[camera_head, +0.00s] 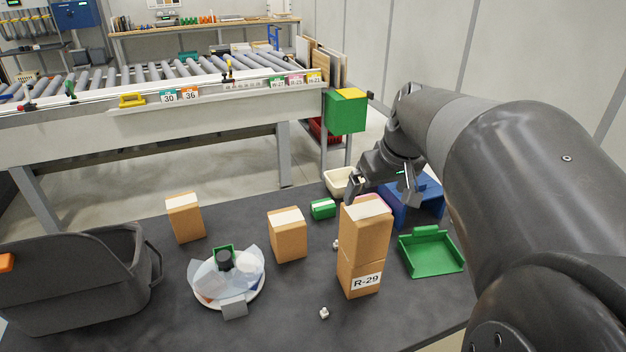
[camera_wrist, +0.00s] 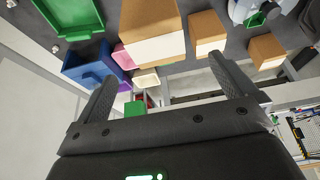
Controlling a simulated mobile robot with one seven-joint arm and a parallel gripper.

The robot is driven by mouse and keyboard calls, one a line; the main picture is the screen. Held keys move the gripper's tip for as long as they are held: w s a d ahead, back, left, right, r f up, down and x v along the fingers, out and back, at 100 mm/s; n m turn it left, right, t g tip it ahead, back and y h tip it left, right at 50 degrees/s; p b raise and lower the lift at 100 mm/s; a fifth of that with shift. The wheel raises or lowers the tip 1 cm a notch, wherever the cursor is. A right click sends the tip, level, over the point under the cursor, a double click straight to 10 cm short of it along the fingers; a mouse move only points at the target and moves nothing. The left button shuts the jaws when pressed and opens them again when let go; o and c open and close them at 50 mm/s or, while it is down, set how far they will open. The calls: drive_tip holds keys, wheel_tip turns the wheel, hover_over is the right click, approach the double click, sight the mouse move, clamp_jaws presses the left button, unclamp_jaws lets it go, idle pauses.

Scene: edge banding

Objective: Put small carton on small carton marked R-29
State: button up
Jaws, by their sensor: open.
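The small carton marked R-29 (camera_head: 360,281) stands upright on the dark table, its label facing the head camera. Another small carton (camera_head: 365,238), brown with a white strip on top, stands on it, turned slightly and appearing to rest on it. My gripper (camera_head: 382,184) is open and empty, just behind and above the upper carton. In the wrist view my two fingers (camera_wrist: 165,72) are spread apart, with a carton (camera_wrist: 150,15) beyond them and nothing between them. The lower carton's far sides are hidden.
Two more small cartons stand left, one nearer (camera_head: 289,240) and one farther (camera_head: 185,220). A green tray (camera_head: 432,270) and blue bin (camera_head: 425,212) lie right. A white dish (camera_head: 211,302), grey tote (camera_head: 75,290), green box (camera_head: 323,209) and small white pieces share the table.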

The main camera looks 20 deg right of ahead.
drive_tip(key=s+a+f, duration=0.2)
drive_tip(key=s+a, duration=0.4)
drive_tip(key=a, duration=0.2)
drive_tip(key=s+a+f+t, duration=0.1)
drive_tip(key=s+a+f, duration=0.1)
drive_tip(key=s+a, duration=0.5)
drive_tip(key=shift+a+f, duration=0.35)
drive_tip(key=shift+a, duration=0.55)
